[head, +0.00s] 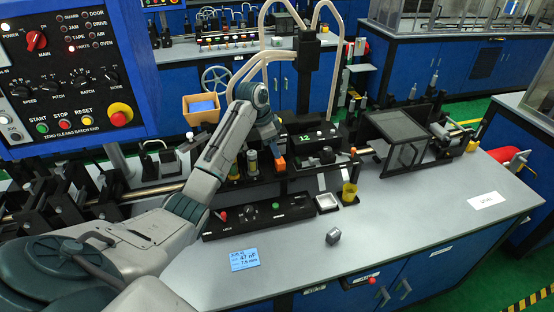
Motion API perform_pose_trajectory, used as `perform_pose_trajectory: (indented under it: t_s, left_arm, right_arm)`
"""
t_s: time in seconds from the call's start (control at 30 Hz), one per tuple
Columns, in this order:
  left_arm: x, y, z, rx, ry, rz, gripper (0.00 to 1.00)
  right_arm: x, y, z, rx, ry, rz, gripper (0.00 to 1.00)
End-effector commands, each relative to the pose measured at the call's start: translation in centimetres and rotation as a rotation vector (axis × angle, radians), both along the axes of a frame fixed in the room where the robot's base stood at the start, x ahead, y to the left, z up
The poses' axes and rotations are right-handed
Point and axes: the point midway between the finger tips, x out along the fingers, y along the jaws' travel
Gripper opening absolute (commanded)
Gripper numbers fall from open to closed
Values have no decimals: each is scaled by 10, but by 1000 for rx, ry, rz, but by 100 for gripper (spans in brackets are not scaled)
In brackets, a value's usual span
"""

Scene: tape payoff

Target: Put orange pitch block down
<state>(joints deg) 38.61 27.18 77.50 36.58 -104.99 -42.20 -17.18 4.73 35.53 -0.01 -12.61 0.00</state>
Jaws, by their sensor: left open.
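The orange pitch block (281,163) is at the right end of a dark rack behind the black control strip on the bench. My left arm reaches in from the left and bends down over the rack. My left gripper (277,148) is open, pointing down just above the orange block. Its fingers are small and partly hidden by the wrist, so I cannot tell whether they touch the block. A yellow-based cylinder (252,166) stands left of the block in the same rack. My right gripper is not in view.
A small grey block (333,236) and a blue note card (244,259) lie on the grey benchtop (410,215). A yellow cup (349,192) and a white-framed tray (327,202) stand right of the control strip. A clear guard panel (405,158) rises farther right. The front right benchtop is mostly clear.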

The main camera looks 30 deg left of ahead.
Motion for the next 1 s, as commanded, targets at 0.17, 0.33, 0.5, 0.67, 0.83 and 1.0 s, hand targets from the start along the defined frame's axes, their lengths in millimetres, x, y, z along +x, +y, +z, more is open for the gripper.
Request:
perform_pose_trajectory:
  t_s: [0.17, 0.33, 0.5, 0.67, 0.83, 1.0]
  left_arm:
    - [-8, 8, 33, 1, -4, 0, 45]
    - [-13, 12, 56, -1, -2, 0, 45]
    - [-15, 13, 64, -1, -1, 0, 45]
    - [-15, 13, 64, -1, 1, 0, 45]
    - [-15, 13, 64, -1, 1, 0, 45]
    - [-15, 13, 64, -1, 1, 0, 45]
  right_arm:
    - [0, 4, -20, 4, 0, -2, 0]
    - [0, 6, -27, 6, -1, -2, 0]
    - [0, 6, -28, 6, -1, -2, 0]
    - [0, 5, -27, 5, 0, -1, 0]
    - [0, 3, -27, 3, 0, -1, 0]
    - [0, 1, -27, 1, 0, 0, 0]
